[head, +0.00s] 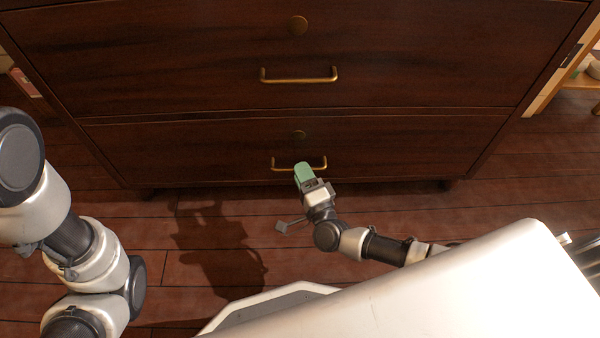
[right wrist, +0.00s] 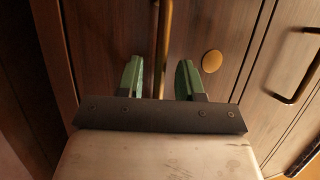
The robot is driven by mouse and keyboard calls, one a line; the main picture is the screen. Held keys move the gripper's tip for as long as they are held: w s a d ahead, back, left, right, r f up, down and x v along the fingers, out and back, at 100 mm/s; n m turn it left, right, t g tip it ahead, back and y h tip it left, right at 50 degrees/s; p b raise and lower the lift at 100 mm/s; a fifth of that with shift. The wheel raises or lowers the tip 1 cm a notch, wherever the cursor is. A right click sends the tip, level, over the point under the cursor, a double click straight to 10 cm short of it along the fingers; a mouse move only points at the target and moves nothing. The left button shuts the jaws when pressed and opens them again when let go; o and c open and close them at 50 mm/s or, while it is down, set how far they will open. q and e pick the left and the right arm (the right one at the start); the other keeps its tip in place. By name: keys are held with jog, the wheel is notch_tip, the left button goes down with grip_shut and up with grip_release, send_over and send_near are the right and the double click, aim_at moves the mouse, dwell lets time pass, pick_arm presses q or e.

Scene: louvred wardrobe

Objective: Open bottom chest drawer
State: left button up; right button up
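The bottom drawer (head: 200,148) of the dark wood chest is shut, its front flush with the chest. Its brass bar handle (head: 280,168) runs across the middle of the front. My right gripper (head: 302,170) is at this handle in the head view. In the right wrist view the green fingers of my right gripper (right wrist: 161,78) stand apart, with the brass handle (right wrist: 163,50) passing between them. Gaps show on both sides of the bar. My left arm shows at the left of the head view, but its gripper is out of the picture.
An upper drawer (head: 180,60) with its own brass handle (head: 300,80) is shut above. A round brass knob-like disc (head: 298,135) sits above the lower handle. Wooden floor (head: 150,225) lies clear before the chest. A light wood shelf (head: 565,85) stands at the right.

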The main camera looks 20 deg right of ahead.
jog(key=shift+x, duration=0.75)
grip_shut()
